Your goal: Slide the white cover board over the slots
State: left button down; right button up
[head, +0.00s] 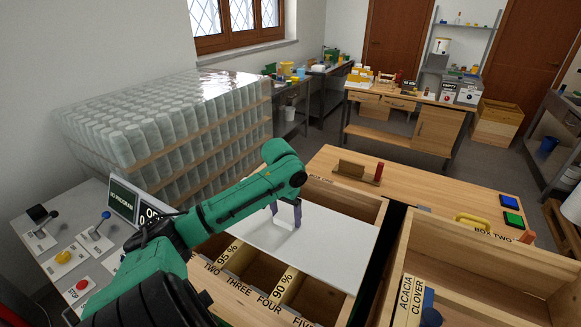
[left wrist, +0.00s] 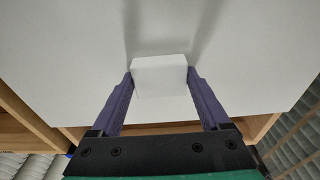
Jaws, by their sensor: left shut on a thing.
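The white cover board (head: 325,248) lies flat across the wooden box with labelled slots (head: 310,297). It covers the middle of the box. The front slots, marked TWO, THREE, FOUR and FIVE, show uncovered, and an open part of the box shows behind the board. My left gripper (head: 287,218) reaches down onto the board from the left. In the left wrist view its purple fingers (left wrist: 160,82) are shut on a white block-shaped grip (left wrist: 160,70) on the board. The board fills most of that view. My right gripper is not in view.
A second open wooden box (head: 480,262) stands to the right, across a dark gap. Behind are a wooden table top with a red-ended holder (head: 360,172) and blue and green buttons (head: 511,210). A control panel (head: 75,250) and stacked wrapped jars (head: 165,120) stand left.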

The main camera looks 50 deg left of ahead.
aim_at(268, 246)
pick_arm(q)
jog(key=shift+s+d, duration=0.5)
jog(key=shift+s, duration=1.1)
jog(key=shift+s+d, duration=0.55)
jog(key=shift+s, duration=1.05)
jog(key=shift+s+d, duration=0.5)
jog(key=shift+s, duration=1.1)
jog(key=shift+w, duration=0.1)
grip_release()
jog(key=shift+a, duration=0.1)
notch_tip(268, 246, up, 14)
jog(key=s, duration=0.1)
jog(key=shift+s+d+r, duration=0.2)
jog(key=shift+s+d, duration=0.05)
jog(key=shift+d, duration=0.05)
